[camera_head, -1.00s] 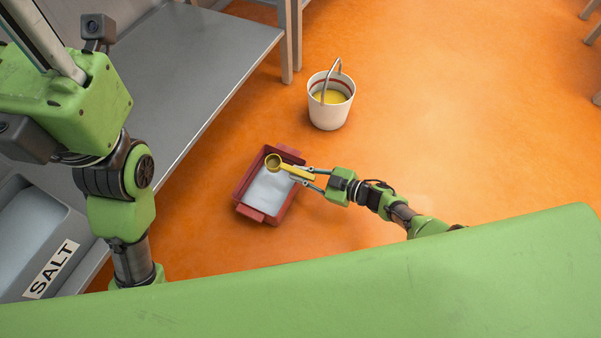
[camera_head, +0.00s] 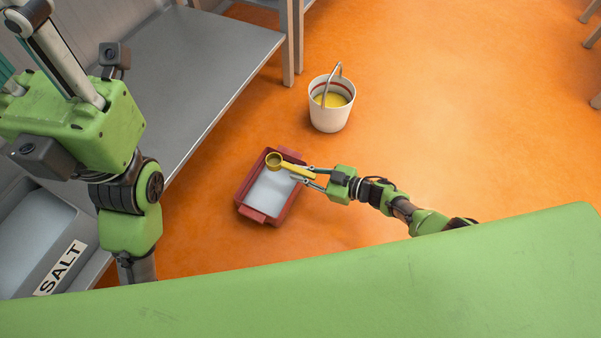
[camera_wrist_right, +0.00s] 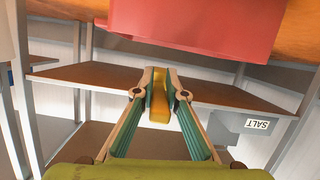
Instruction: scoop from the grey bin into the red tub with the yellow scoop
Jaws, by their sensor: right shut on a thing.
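The grey bin (camera_head: 22,235) with a SALT label stands at the lower left of the head view, partly cut off by the frame. The red tub (camera_head: 287,212) is an open tray on the orange floor, with a white layer (camera_head: 266,193) inside. My right gripper (camera_head: 306,177) is shut on the handle of the yellow scoop (camera_head: 296,168). The scoop's round bowl (camera_head: 273,159) is above the tub's far part; I cannot tell its contents. The right wrist view shows the yellow handle (camera_wrist_right: 160,100) between the fingers and the red tub (camera_wrist_right: 195,28) above. My left gripper is out of view.
A white bucket (camera_head: 328,117) with yellow contents and a metal handle stands on the floor beyond the tub. A grey metal shelf (camera_head: 190,65) runs along the left. My left arm covers part of it. The floor right of the bucket is clear.

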